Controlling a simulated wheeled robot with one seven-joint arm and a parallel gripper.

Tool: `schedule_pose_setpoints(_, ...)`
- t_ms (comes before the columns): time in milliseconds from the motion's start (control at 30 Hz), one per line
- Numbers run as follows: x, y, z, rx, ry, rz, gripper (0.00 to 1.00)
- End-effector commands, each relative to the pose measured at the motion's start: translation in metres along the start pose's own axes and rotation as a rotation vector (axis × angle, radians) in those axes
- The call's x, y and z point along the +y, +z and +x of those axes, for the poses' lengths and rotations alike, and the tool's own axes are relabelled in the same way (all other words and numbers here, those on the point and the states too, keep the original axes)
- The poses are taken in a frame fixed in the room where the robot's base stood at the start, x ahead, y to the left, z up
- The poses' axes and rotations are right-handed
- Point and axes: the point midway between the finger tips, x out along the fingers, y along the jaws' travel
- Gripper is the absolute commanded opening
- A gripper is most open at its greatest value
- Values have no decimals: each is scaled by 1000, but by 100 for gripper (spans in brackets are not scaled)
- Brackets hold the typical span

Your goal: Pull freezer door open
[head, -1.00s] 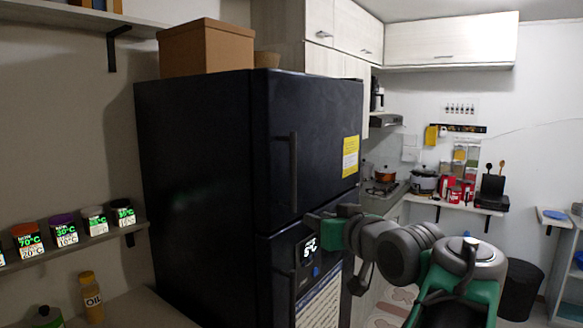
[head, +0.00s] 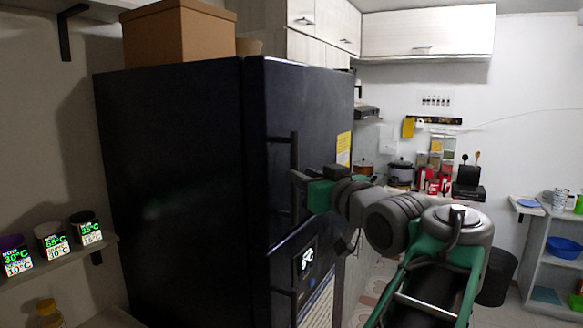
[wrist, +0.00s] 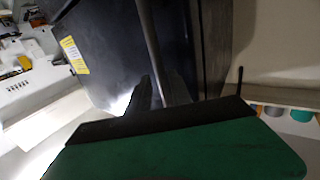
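The freezer door (head: 310,105) is the upper dark door of a tall black fridge; it looks shut against the body. Its long dark vertical handle (head: 295,150) is near the door's left edge, and the handle also shows in the wrist view (wrist: 149,35). My gripper (head: 299,190) is at the lower half of this handle. In the wrist view its two dark fingers (wrist: 157,90) stand close on either side of the handle. I cannot tell whether they press on it.
The lower door has a lit display (head: 307,258) and a second handle (head: 284,305). A cardboard box (head: 180,40) sits on the fridge. A shelf with jars (head: 85,228) is at the left. A counter and a shelf unit (head: 560,255) stand at the right.

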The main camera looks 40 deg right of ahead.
Motion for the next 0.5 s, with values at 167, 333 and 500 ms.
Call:
schedule_pose_setpoints(167, -1, -3, 34, -2, -5, 3, 25)
schedule_pose_setpoints(333, 0, -1, 46, -1, 0, 0, 25)
schedule_pose_setpoints(500, 1, 0, 47, -1, 3, 0, 25)
